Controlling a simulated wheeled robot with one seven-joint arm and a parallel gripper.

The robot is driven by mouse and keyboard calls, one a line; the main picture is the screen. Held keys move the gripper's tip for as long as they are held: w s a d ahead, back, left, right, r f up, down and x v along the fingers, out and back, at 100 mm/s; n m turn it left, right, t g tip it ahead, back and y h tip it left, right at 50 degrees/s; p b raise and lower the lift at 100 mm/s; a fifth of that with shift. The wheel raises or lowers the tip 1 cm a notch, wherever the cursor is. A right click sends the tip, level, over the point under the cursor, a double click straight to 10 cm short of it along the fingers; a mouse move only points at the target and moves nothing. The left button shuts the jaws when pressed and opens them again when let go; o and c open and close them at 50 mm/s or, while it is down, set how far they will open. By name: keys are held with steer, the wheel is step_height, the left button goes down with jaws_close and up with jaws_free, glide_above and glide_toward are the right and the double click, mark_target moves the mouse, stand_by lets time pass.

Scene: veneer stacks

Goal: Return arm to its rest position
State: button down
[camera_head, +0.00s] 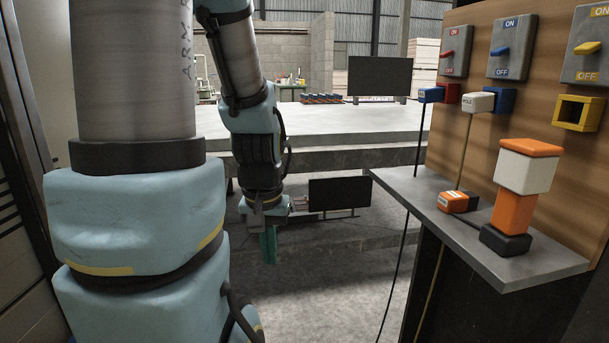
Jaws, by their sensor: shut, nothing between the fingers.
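My arm (240,60) hangs down in light-blue and grey links at the left and centre of the head view. My gripper (268,246) is at its lower end, with green fingers pointing down. The fingers are shut and hold nothing. The gripper hangs over the grey floor, left of the shelf and apart from everything around it. A large blue link of mine fills the left side and hides what is behind it.
A wooden panel (545,105) at right carries red, blue and yellow switches and sockets. A blue plug (430,95) and a white plug (478,102) trail cables. The grey shelf (425,197) bears an orange-and-white device (520,190) and a small orange box (457,202).

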step_height(320, 180, up, 13)
steer(key=p, duration=1.1)
steer(key=shift+p, duration=0.35)
